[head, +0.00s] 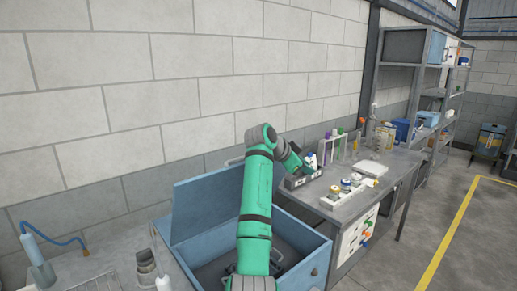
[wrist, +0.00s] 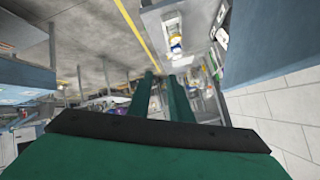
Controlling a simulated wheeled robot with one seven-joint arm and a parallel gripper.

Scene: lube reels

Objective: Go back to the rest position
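My gripper (wrist: 160,76) shows in the wrist view as two green fingers reaching away from a dark bar. There is a gap between the fingertips and nothing is held in it. In the head view my green arm rises over the blue chest and bends right, toward the near end of the workbench (head: 387,183). The gripper's fingers are hard to make out there against the items on the bench.
The open blue chest (head: 197,208) stands below my arm. The workbench holds a white tray (head: 345,195) of small parts and a rack of colored tubes (head: 335,146). Grey shelves (head: 405,47) stand behind. Floor by the yellow line (head: 452,238) is clear.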

